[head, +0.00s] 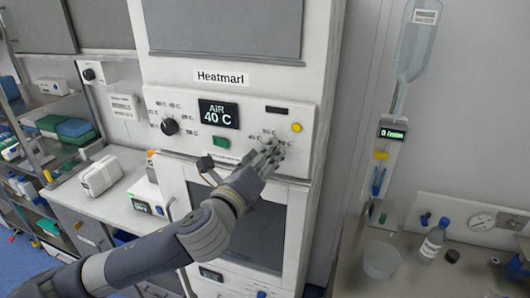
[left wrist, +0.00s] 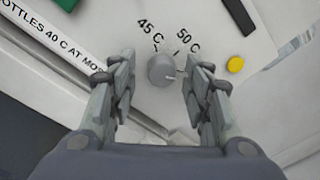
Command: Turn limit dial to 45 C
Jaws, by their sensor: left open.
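The limit dial is a round grey knob (left wrist: 161,71) on the white panel, seen in the left wrist view. In the head view the fingers mostly hide the dial. My right gripper is not in view.
The warming cabinet's panel (head: 258,112) has a display (head: 218,114) reading "AIR 40 C", a black knob (head: 169,126) at left, a green button (head: 221,142) and a yellow button (head: 296,127). A fluid bag (head: 416,45) hangs at right. A bottle (head: 433,240) stands on the right counter.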

